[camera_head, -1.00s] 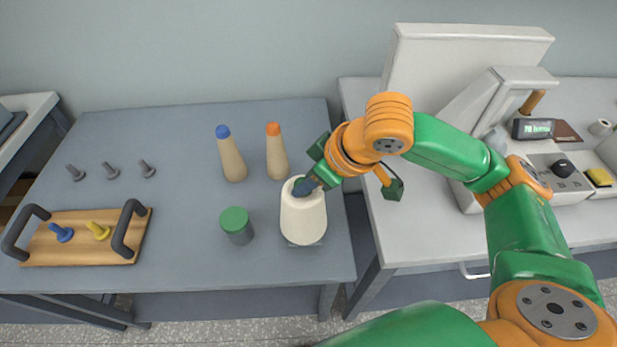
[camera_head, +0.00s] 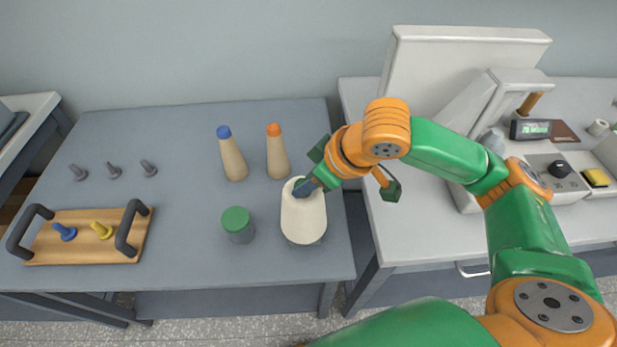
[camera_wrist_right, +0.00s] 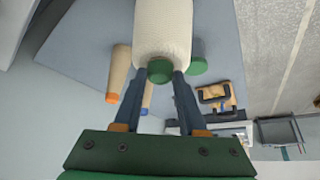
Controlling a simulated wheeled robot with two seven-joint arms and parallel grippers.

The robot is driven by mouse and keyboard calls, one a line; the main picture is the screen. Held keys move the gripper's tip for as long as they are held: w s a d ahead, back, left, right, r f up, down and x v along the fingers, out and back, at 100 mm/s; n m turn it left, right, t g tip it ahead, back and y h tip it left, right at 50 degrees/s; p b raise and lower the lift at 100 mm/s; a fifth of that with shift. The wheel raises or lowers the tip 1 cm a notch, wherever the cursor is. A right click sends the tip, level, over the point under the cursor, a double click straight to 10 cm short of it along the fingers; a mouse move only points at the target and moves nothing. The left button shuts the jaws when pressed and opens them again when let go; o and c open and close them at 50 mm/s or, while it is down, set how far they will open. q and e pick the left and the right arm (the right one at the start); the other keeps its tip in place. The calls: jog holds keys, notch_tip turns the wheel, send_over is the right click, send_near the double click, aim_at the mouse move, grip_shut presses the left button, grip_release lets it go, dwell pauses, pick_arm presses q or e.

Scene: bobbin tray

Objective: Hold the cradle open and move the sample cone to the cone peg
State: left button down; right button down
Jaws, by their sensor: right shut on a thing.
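The sample cone, a white yarn cone (camera_head: 303,218), stands upright at the right front of the left-hand table. My right gripper (camera_head: 304,187) is shut on its top end. In the right wrist view, the fingers (camera_wrist_right: 160,76) sit on either side of the cone's green tip, and the white cone body (camera_wrist_right: 162,28) extends beyond them. The cone peg cannot be made out beneath the cone. I cannot pick out the cradle with certainty. My left gripper is not in view.
A green-lidded jar (camera_head: 238,224) stands close left of the cone. Two tan bobbins, blue-tipped (camera_head: 233,160) and orange-tipped (camera_head: 277,158), stand behind. A wooden tray (camera_head: 90,252) with black handles and three grey pegs (camera_head: 114,171) are at left. A machine (camera_head: 480,110) stands on the right-hand table.

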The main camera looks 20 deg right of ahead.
jog(key=shift+r, duration=0.1)
jog(key=shift+f+b, duration=0.35)
jog(key=shift+f, duration=0.65)
jog(key=shift+c, duration=2)
grip_release()
jog(key=shift+s+r, duration=0.1)
jog(key=v, duration=0.7)
jog(key=shift+p, duration=0.3)
